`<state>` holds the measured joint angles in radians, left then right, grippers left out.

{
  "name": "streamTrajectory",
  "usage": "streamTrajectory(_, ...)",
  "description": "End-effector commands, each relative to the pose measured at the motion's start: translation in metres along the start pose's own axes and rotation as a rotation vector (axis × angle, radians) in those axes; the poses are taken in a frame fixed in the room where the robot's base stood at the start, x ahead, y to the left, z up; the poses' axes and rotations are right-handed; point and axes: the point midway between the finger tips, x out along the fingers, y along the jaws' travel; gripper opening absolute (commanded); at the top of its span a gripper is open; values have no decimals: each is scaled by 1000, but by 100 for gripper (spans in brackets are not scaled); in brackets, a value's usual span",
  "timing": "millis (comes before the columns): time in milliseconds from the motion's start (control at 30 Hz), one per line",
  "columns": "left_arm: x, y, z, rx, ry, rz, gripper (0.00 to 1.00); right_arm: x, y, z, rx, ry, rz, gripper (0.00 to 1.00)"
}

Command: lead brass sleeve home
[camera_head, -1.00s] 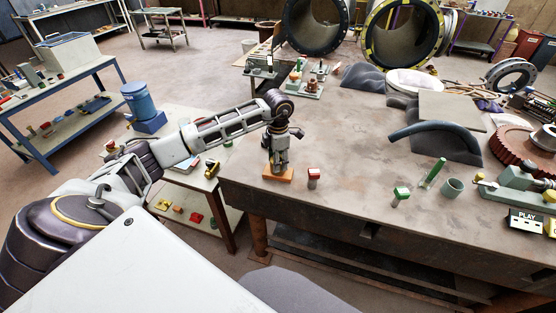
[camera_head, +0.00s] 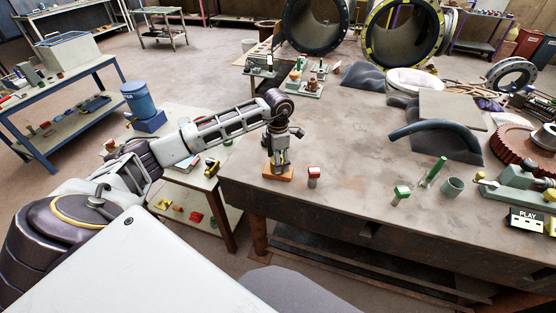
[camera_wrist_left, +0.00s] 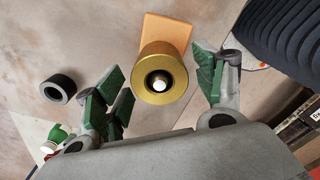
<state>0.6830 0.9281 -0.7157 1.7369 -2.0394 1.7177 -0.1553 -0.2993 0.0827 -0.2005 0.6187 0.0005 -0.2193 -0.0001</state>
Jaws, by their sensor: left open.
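The brass sleeve (camera_wrist_left: 152,76) shows in the left wrist view as a short gold cylinder seen end-on. A bright round pin end shows inside its dark bore. It stands over an orange block (camera_wrist_left: 166,32), which is also at the table's near left corner in the head view (camera_head: 278,175). My left gripper (camera_wrist_left: 163,98) is open, its green-padded fingers on either side of the sleeve with gaps to both; it holds nothing. In the head view my left gripper (camera_head: 279,161) is low over the block, and I cannot make out the sleeve there. My right gripper is not in view.
A red-topped piece (camera_head: 313,176) stands just right of the block. A green-topped piece (camera_head: 401,194), a green rod (camera_head: 433,172) and a grey cup (camera_head: 453,186) are farther right. A dark ring (camera_wrist_left: 58,88) lies left in the wrist view. The middle tabletop is clear.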

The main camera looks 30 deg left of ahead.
Motion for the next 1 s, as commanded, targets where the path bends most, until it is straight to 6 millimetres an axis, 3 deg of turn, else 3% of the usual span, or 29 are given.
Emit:
streamTrajectory(267, -24, 1, 0, 0, -2, 3, 70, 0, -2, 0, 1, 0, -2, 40)
streamTrajectory(800, -99, 0, 0, 0, -2, 2, 70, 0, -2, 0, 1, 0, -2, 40)
streamTrajectory(1000, -114, 0, 0, 0, -2, 1, 70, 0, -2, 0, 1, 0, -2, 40)
